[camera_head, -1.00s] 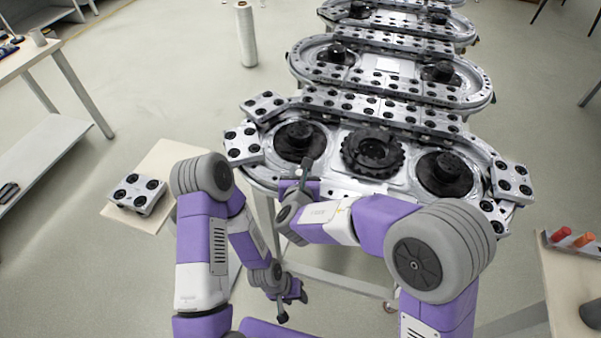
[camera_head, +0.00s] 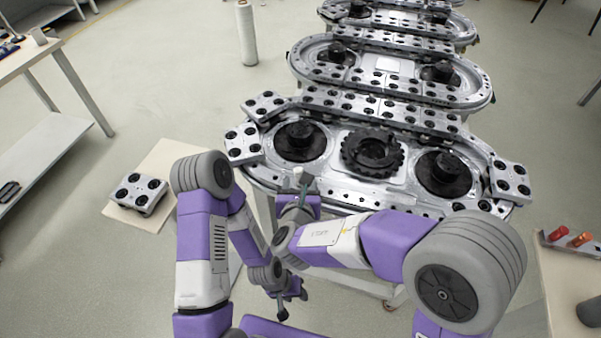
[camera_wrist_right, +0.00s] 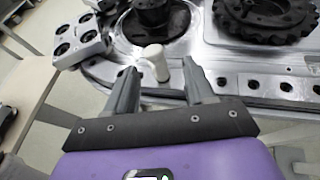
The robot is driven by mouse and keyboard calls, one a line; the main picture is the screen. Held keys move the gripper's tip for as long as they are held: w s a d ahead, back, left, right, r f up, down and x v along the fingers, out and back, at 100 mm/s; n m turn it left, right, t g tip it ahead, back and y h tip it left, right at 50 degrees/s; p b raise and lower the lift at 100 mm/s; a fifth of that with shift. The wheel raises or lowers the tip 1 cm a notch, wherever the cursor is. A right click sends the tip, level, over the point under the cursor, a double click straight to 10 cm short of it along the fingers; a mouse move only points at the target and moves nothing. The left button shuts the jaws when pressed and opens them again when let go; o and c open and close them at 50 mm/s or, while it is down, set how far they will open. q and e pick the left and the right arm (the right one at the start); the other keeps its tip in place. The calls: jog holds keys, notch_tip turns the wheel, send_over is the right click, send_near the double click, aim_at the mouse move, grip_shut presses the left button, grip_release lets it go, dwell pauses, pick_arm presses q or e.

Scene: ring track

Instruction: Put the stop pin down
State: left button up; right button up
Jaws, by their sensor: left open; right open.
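The stop pin, a short white peg with a wider head (camera_wrist_right: 155,60), stands upright on the near edge of the silver ring track (camera_wrist_right: 240,82) in the right wrist view. It also shows as a small pale spot in the head view (camera_head: 298,172). My right gripper (camera_wrist_right: 158,68) is open, its two fingers on either side of the pin and a little short of it, with gaps on both sides. In the head view my left gripper (camera_head: 283,312) hangs open and empty, low in front of the track.
The track carries black hubs (camera_head: 300,140) and a toothed black gear (camera_head: 372,153). A metal block with black rollers (camera_head: 140,193) lies on a beige board at left. A tray with red and orange pegs (camera_head: 570,238) sits on the right table. A white roll (camera_head: 246,35) stands behind.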

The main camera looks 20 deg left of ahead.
jog(key=v, duration=0.6)
jog(key=s+d+f+m+g+h, duration=0.1)
jog(key=d+f+m+g+h, duration=0.1)
jog(key=d+f+m+g, duration=0.45)
jog(key=s+d+f+m+g+h, duration=0.15)
jog(key=d+f, duration=0.25)
jog(key=f, duration=0.5)
jog(key=s+d+f+m+g+y, duration=0.2)
jog(key=s+f+m+g, duration=0.25)
jog(key=f+m, duration=0.4)
jog(key=s+d+f+m+g+y, duration=0.25)
jog(key=s+f+m, duration=0.3)
jog(key=m, duration=0.55)
jog(key=w+d+f+m+t, duration=0.1)
jog(key=d+f+m, duration=0.4)
jog(key=m, duration=0.9)
jog(key=shift+d+t+p, duration=0.35)
jog(key=shift+d+t, duration=0.3)
jog(key=shift+t, duration=0.05)
